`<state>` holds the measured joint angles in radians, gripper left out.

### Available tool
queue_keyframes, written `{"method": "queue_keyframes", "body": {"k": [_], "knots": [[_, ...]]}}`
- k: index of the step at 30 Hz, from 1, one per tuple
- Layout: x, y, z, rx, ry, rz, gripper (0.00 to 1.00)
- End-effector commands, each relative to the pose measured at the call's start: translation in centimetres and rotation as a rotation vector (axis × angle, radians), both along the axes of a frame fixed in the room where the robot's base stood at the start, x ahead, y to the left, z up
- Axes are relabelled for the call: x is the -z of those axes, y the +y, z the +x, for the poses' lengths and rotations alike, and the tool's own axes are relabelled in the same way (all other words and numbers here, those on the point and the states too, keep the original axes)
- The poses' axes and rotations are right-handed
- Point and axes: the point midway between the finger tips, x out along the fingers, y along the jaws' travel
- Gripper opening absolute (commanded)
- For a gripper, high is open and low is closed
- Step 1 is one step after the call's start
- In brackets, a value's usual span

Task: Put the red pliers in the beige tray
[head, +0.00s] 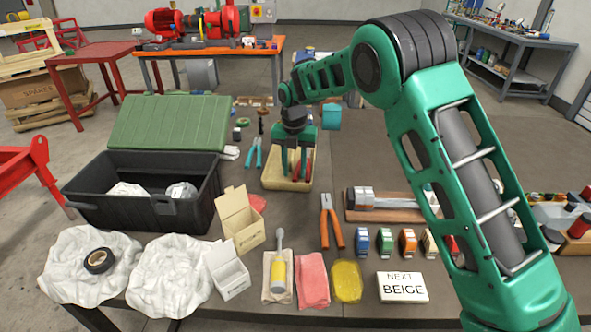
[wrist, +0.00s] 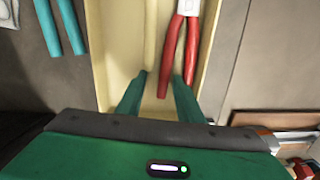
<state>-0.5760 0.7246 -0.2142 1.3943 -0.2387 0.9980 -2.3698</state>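The red pliers (wrist: 178,50) lie inside the beige tray (wrist: 104,60), handles toward me, in the wrist view. In the head view the red pliers (head: 296,168) show partly, behind my fingers, over the beige tray (head: 287,185). My gripper (wrist: 159,76) is just above the tray with its fingers apart. One red handle end shows between the fingers, nearer the right one, with a gap to the left one. In the head view my gripper (head: 295,165) points down over the tray. The jaws of the pliers are cut off in the wrist view.
Teal pliers (head: 253,153) lie left of the tray. Orange pliers (head: 331,222) lie in front and to the right. A black toolbox (head: 150,208) with a green lid stands at left. A card reading "NEXT BEIGE" (head: 403,287) lies near the front edge.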

Motion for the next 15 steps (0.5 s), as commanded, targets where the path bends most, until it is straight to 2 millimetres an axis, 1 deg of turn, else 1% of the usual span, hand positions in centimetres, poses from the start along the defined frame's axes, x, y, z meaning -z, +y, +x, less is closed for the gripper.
{"method": "queue_keyframes", "body": {"k": [5,8,11,15], "knots": [[-0.3,0.0,0.0,0.001,-0.001,0.0,0.34],[-1.1,0.0,0.1,0.0,-0.001,0.001,0.34],[-2.7,0.0,0.0,0.0,-0.003,0.003,0.34],[-5.5,0.0,0.0,0.0,-0.003,0.003,0.34]]}}
